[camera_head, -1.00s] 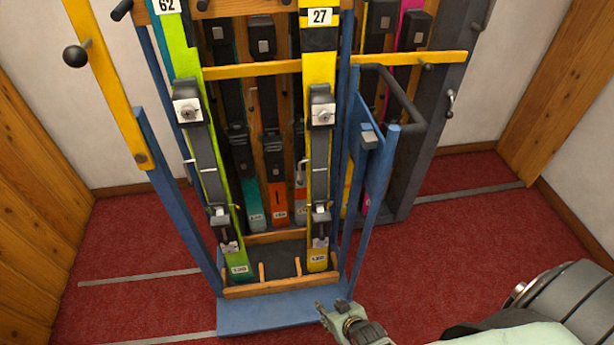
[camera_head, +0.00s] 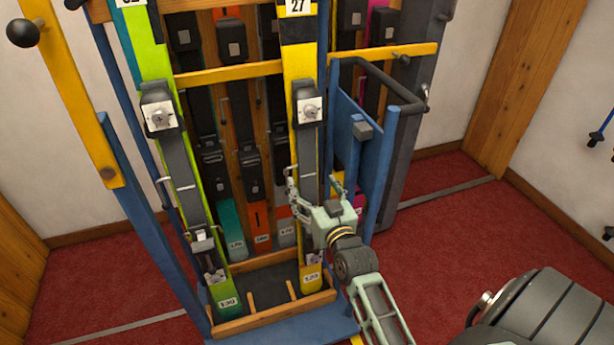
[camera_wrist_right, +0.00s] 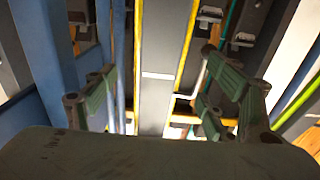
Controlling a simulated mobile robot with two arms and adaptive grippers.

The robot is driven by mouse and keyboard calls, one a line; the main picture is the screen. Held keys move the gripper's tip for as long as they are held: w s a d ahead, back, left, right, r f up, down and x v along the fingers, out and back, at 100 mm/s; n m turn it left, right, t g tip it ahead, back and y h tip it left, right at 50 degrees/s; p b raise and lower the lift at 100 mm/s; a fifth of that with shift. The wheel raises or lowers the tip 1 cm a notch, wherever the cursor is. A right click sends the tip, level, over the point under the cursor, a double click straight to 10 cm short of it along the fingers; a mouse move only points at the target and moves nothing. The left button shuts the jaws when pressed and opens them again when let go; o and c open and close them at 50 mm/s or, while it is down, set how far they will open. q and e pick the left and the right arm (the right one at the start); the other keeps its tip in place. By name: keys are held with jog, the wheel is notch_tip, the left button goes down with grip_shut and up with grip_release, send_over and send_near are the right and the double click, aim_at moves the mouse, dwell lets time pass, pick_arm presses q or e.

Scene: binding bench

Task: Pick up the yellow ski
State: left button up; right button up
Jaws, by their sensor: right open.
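The yellow ski (camera_head: 300,62), labelled 27, stands upright in the front of a rack, with a grey binding on its face. My right gripper (camera_head: 315,182) is open at its lower half, with one finger on each side of the ski in the picture. In the right wrist view the ski (camera_wrist_right: 189,45) runs up between the open fingers, its grey plate in the middle. The gripper hides part of the lower binding; whether the fingers touch the ski I cannot tell. My left gripper is not in view.
A lime-green ski (camera_head: 151,62) stands to the left in the same rack. A yellow crossbar (camera_head: 228,73) passes behind the skis, and a blue side panel (camera_head: 352,150) with a dark handle stands close on the right. More skis stand behind.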

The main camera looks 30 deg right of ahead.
aim_at(309, 177)
jog(key=x, duration=0.4)
jog(key=shift+w+d+f+b, duration=0.1)
jog(key=shift+w+f+b, duration=0.15)
jog(key=shift+b, duration=0.1)
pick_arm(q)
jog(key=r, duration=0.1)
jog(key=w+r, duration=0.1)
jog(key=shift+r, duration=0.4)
pick_arm(e)
jog(key=shift+r, duration=0.1)
grip_shut()
jog(key=shift+r, duration=0.3)
